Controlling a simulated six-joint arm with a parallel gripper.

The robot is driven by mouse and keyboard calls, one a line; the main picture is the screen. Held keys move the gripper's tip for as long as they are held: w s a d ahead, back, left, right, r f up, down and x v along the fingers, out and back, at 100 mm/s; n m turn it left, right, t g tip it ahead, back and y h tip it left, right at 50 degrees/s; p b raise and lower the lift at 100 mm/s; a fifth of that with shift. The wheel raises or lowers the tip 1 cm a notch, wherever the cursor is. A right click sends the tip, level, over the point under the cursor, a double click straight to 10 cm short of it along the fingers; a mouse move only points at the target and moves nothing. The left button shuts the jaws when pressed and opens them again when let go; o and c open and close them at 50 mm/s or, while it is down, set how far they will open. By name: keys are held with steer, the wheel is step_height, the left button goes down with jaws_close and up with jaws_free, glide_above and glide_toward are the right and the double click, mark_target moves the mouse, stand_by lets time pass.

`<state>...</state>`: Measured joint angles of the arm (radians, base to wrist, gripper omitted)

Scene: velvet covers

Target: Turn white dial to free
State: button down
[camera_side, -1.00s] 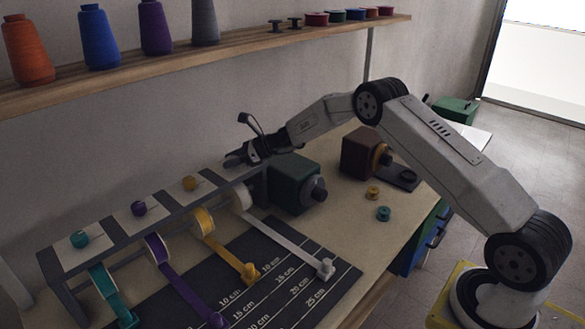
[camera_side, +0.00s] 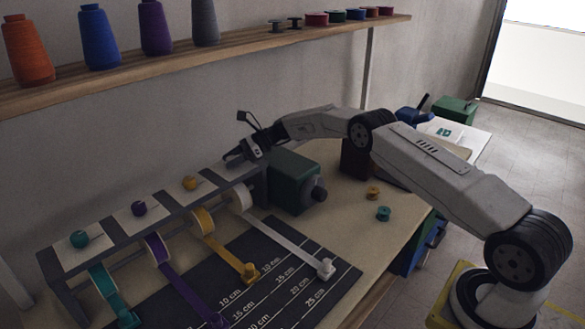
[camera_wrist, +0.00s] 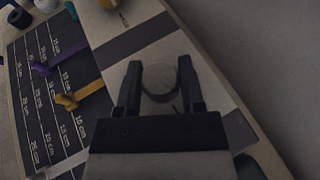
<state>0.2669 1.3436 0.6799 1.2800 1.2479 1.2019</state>
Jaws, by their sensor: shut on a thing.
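The white dial (camera_wrist: 158,78) shows as a pale round knob between the two fingers of my gripper (camera_wrist: 160,86) in the wrist view. The fingers are shut on it from both sides, over the pale top plate of the ribbon rack. In the side view my gripper (camera_side: 240,157) is at the far right end of the rack (camera_side: 120,238) and hides the dial. Any pointer or the free mark cannot be read. The white ribbon (camera_side: 285,237) runs from its spool (camera_side: 241,199) across the measuring mat to a white end piece (camera_side: 326,268).
Yellow (camera_side: 190,183), purple (camera_side: 138,208) and teal (camera_side: 79,240) dials sit along the rack. A green machine (camera_side: 290,182) stands close to the right of my gripper. A shelf (camera_side: 130,79) with thread cones runs along the wall. Two small spools (camera_side: 383,213) lie on the table.

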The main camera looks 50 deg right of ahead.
steer(key=shift+n+g+y, duration=0.3)
steer(key=shift+n+g, duration=0.1)
stand_by(0.4)
steer(key=shift+c, duration=1)
jaws_free()
steer(key=shift+d, duration=0.1)
steer(key=shift+v, duration=3.9)
